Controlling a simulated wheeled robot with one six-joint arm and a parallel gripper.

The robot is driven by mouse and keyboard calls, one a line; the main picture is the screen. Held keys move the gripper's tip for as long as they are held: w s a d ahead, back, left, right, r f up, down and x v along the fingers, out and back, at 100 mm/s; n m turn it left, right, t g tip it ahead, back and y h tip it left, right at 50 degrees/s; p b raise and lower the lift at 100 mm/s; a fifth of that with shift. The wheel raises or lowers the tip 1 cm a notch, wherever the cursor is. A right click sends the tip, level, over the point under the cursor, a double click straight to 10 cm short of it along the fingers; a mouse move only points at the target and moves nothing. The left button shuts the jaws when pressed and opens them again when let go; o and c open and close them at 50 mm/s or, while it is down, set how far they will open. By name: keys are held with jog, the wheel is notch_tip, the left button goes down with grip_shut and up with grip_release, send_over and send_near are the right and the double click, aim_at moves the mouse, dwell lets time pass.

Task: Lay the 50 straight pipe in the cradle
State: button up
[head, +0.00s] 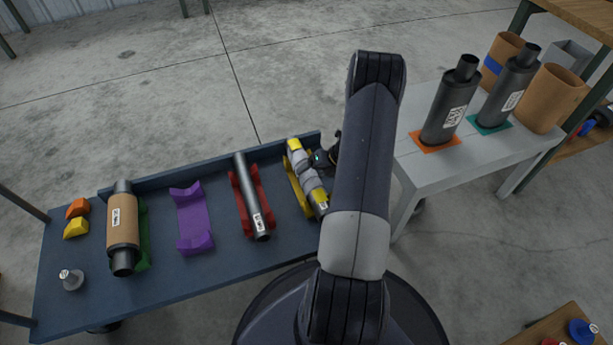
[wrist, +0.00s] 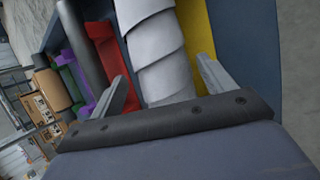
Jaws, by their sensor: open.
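A straight dark pipe (head: 252,195) with a white label lies in the red cradle (head: 267,190); the label is too small to read. A grey wrapped pipe (head: 308,172) lies along the yellow cradle (head: 296,192) to its right. The purple cradle (head: 193,220) is empty. My gripper (head: 328,158) is at the wrapped pipe, partly hidden behind my arm. In the wrist view, my gripper (wrist: 162,72) is open, with one finger on each side of the wrapped pipe (wrist: 156,50). I cannot tell whether the fingers touch it.
A brown-wrapped muffler (head: 122,228) lies in the green cradle (head: 143,250) at left. Orange and yellow blocks (head: 77,218) and a small grey part (head: 70,280) sit on the dark blue table. Two dark mufflers (head: 452,105) stand on the grey bench (head: 440,175) at right.

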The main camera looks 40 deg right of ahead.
aim_at(312, 172)
jog(key=b+x, duration=0.1)
jog(key=x, duration=0.3)
jog(key=shift+d, duration=0.15)
jog(key=shift+r, duration=0.1)
jog(key=c, duration=1.4)
